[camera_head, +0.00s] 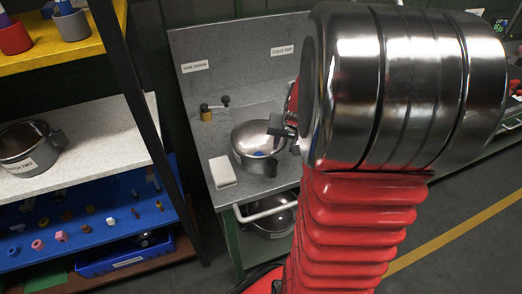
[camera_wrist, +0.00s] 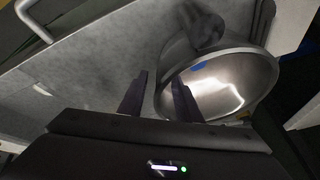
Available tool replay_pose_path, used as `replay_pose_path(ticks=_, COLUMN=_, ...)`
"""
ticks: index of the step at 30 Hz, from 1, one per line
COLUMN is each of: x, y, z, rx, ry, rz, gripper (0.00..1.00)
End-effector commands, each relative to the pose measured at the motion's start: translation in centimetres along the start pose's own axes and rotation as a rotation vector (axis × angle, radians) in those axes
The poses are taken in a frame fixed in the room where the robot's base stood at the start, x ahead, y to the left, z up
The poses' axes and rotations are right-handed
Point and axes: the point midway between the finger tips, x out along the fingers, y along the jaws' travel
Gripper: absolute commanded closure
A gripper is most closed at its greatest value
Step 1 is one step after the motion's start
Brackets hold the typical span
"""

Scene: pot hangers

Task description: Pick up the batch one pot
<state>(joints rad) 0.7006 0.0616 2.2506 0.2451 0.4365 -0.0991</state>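A steel pot (camera_head: 257,140) with a dark handle and a white label stands on the grey counter. The label's text is too small to read. In the wrist view the pot (camera_wrist: 222,88) fills the upper right, with a blue spot inside and its dark handle at the top. My gripper (camera_wrist: 158,82) is open, its two dark fingers apart. One finger appears left of the pot and the other overlaps its wall; I cannot tell whether they touch it. In the head view, my gripper (camera_head: 286,127) is at the pot's right side, partly hidden by my arm.
Another labelled pot (camera_head: 26,148) stands on the white shelf at left, and a third (camera_head: 272,219) sits under the counter. A white block (camera_head: 222,172) lies left of the counter pot. A small tap-like fitting (camera_head: 212,109) stands behind it. A white rail (camera_head: 265,208) runs along the counter front.

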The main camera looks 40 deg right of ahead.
Motion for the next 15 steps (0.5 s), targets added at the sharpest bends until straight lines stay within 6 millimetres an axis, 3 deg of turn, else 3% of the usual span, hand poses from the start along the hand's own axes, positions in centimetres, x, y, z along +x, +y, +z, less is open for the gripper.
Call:
replay_pose_path(ticks=6, x=-0.02, y=-0.01, z=-0.01, rx=0.0, ry=0.0, rz=0.0, gripper=0.69)
replay_pose_path(ticks=15, x=-0.03, y=0.0, z=-0.01, rx=0.0, ry=0.0, rz=0.0, gripper=0.9)
